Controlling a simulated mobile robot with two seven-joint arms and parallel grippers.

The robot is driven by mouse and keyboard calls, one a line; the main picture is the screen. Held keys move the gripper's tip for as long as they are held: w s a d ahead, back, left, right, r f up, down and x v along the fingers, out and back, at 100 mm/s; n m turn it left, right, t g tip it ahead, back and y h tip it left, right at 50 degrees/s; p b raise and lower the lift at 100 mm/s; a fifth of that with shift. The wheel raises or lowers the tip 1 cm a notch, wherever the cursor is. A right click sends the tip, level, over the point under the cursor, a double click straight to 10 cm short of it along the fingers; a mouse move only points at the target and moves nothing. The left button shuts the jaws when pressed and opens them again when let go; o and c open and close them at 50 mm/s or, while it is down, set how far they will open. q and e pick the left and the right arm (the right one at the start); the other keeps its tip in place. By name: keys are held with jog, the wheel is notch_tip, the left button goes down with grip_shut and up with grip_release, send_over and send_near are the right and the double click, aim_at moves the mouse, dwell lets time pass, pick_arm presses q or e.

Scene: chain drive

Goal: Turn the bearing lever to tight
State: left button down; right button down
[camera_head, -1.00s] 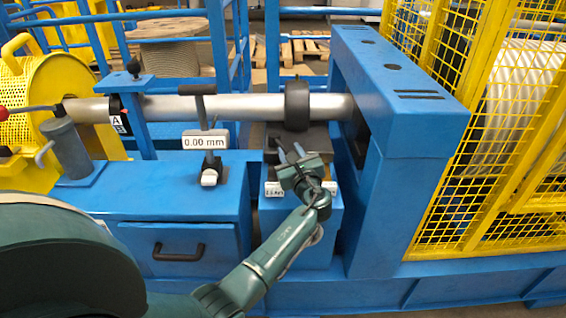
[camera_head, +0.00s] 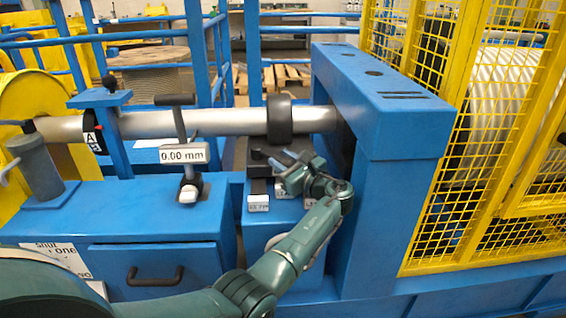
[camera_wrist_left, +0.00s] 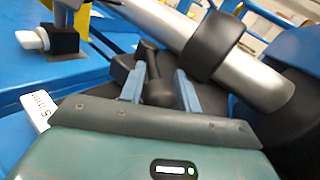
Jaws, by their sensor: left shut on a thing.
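The black bearing lever (camera_wrist_left: 153,75) shows in the left wrist view, standing between the two blue-grey fingers of my left gripper (camera_wrist_left: 158,90). In the head view my left gripper (camera_head: 284,161) is at the bearing block (camera_head: 256,168), just below the black ring (camera_head: 280,121) on the grey shaft (camera_head: 212,123). It is shut on the lever, which the gripper mostly hides in that view. Small white labels (camera_head: 258,203) sit on the front of the block, partly covered by my gripper and too small to read. My right gripper is not in view.
A tall blue frame (camera_head: 390,125) stands close to the right of my left gripper, with a yellow mesh guard (camera_head: 425,65) beyond. To the left are a gauge sign reading 0.00 mm (camera_head: 183,153), an upright black-topped lever (camera_head: 177,100) and a drawer with a black handle (camera_head: 155,277).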

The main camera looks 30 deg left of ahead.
pick_arm(q)
jog(key=c, duration=1)
grip_release()
jog(key=shift+c, duration=0.2)
jog(key=p+v, duration=0.1)
jog(key=v, duration=0.5)
jog(key=shift+s+d, duration=0.1)
jog(key=shift+d, duration=0.2)
jog(key=shift+s+d, duration=0.15)
jog(key=shift+d, duration=0.2)
jog(key=shift+c, duration=0.4)
